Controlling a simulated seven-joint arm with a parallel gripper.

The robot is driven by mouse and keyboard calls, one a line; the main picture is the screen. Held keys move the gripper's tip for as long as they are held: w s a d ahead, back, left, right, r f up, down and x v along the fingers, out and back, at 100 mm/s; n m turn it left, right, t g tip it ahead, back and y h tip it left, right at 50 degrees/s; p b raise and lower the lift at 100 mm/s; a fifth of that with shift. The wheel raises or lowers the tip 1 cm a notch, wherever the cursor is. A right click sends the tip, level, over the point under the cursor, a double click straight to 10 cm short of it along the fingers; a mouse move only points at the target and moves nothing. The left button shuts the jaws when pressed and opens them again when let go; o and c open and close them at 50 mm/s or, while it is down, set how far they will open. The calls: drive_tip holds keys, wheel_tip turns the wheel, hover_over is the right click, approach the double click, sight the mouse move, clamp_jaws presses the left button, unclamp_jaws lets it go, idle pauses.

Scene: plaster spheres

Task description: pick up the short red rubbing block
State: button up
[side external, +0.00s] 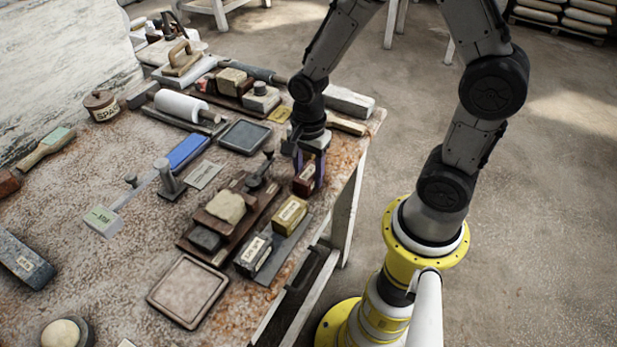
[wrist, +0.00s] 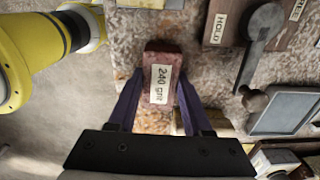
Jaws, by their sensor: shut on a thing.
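The short red rubbing block (side external: 303,184) is a dark red bar with a pale label, near the table's edge under my arm. In the wrist view the red block (wrist: 162,58) sits between the two purple fingers, and its label reads "240 grit". My gripper (wrist: 160,82) is shut on it, one finger along each long side. In the side view my gripper (side external: 310,162) points down, and its fingers partly hide the block. I cannot tell whether the block touches the surface below it.
A yellow block (side external: 290,213) and a dark block with a white label (side external: 253,255) stand close by on a grey slab. A wooden board with stones (side external: 226,207) lies to the left. The stone-topped table is crowded; its right edge is near.

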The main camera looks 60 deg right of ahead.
sight(308, 172)
clamp_jaws()
drive_tip(key=shift+r, duration=0.5)
wheel_tip(308, 172, up, 2)
drive_tip(key=shift+w+r, duration=0.1)
drive_tip(key=shift+r, duration=0.05)
drive_tip(key=s+r, duration=0.9)
drive_tip(key=s, duration=0.5)
drive_tip(key=shift+a+r, duration=0.35)
drive_tip(key=shift+s, duration=0.1)
drive_tip(key=o, duration=0.7)
unclamp_jaws()
clamp_jaws()
